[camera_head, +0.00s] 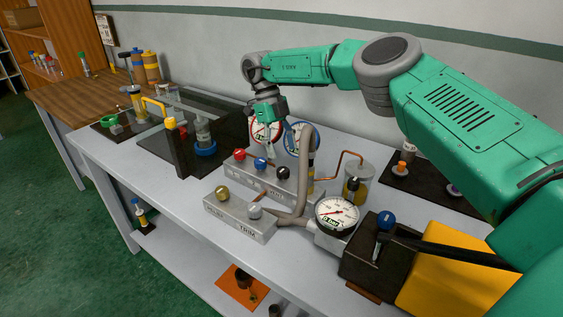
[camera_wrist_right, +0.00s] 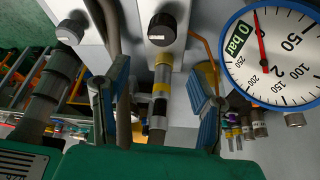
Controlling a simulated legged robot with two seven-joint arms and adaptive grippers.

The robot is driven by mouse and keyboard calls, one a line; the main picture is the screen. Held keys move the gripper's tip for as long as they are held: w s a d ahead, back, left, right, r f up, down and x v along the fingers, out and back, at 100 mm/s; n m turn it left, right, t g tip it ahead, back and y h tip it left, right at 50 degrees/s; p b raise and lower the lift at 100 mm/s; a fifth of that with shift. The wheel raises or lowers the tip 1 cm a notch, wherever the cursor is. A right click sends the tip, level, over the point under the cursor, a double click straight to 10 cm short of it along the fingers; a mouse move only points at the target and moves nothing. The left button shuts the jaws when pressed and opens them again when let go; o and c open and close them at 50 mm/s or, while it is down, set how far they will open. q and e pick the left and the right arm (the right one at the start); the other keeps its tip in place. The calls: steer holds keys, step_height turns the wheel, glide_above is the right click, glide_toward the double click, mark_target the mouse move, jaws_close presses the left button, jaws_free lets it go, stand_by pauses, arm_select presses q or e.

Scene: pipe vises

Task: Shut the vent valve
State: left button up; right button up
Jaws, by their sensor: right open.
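The valve block (camera_head: 262,182) on the bench carries a red knob (camera_head: 239,154), a blue knob (camera_head: 261,163) and a black knob (camera_head: 283,173). A lower block (camera_head: 238,219) in front has a brass knob (camera_head: 222,193) and a pale knob (camera_head: 255,211). I cannot read which one is the vent valve. My right gripper (camera_head: 268,150) hangs above the valve block. In the wrist view the gripper (camera_wrist_right: 158,110) is open, its blue pads apart, with a yellow-banded pipe (camera_wrist_right: 161,85) seen between them. My left gripper is out of view.
A dial gauge (camera_head: 337,215) stands at the front, and red and blue gauges (camera_head: 300,137) stand behind the block. A grey curved hose (camera_head: 306,165) rises close to the gripper. A clear cylinder (camera_head: 358,184) stands right of it. A dark glass-sided rig (camera_head: 200,135) is at left.

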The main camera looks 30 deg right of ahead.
steer(key=shift+w+r, duration=0.1)
steer(key=shift+r, duration=1.35)
